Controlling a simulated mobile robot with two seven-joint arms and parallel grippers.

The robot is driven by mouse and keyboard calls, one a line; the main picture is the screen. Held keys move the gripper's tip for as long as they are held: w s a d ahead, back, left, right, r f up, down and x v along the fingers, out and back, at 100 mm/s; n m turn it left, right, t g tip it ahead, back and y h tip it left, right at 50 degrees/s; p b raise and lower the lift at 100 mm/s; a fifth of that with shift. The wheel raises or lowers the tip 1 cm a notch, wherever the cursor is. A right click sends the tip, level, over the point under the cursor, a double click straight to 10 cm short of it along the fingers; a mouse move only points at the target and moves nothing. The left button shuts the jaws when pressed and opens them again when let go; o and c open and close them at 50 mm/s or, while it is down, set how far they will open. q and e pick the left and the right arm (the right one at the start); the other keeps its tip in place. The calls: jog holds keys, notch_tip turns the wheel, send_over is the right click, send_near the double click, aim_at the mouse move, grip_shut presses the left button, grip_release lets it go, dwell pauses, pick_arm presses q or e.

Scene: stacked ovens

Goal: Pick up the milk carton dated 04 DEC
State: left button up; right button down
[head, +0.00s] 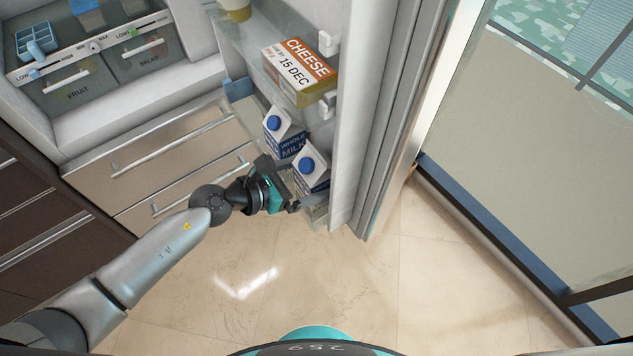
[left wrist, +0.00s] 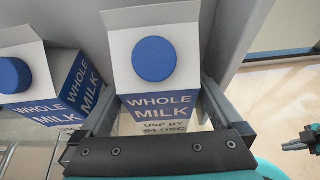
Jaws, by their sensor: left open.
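The milk carton dated 04 DEC (left wrist: 158,75) is white and blue with a blue round cap. It stands at the near end of the fridge door's lower shelf, and also shows in the head view (head: 312,178). In the left wrist view its date line is partly covered by my gripper's dark crossbar. My left gripper (head: 300,192) is open, with one finger on each side of this carton; I cannot tell whether they touch it. A second milk carton (head: 284,133) stands just behind it, also at the left of the left wrist view (left wrist: 45,80), its date unreadable.
A cheese box (head: 298,72) marked 15 DEC sits on the door shelf above. The open fridge door (head: 368,120) rises right of the cartons. Fridge drawers (head: 165,150) are at the left. A teal and dark gripper, seemingly my right (left wrist: 305,143), shows at the left wrist view's right edge.

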pick_arm(q)
jog(key=shift+w+d+f, duration=0.15)
jog(key=shift+d, duration=0.15)
grip_shut()
jog(key=shift+w, duration=0.1)
dwell(0.8)
